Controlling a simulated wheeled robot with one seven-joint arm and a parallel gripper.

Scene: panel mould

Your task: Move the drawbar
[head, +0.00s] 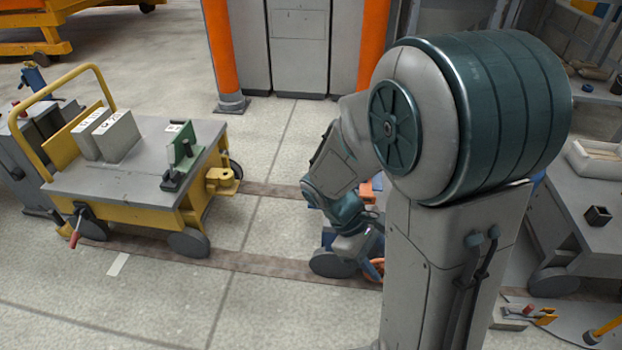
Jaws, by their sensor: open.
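I cannot make out a drawbar for certain. A yellow cart (130,207) with a grey top stands at left, and a yellow coupling block (222,182) sticks out from its right end. To the right, a low blue piece with a dark wheel (332,263) shows partly behind my arm. Small orange parts (375,268) show beside it at the edge of my arm. My forearm and wrist reach down over this blue piece. My gripper's fingers are hidden behind my own arm, so I cannot see whether they touch anything.
Flat brown rails (225,260) run across the pale floor under the cart. Labelled grey blocks (116,136) and a green bracket (182,158) sit on the cart. Orange posts (224,52) flank a grey cabinet (299,53) behind. A grey bench (575,225) stands at right.

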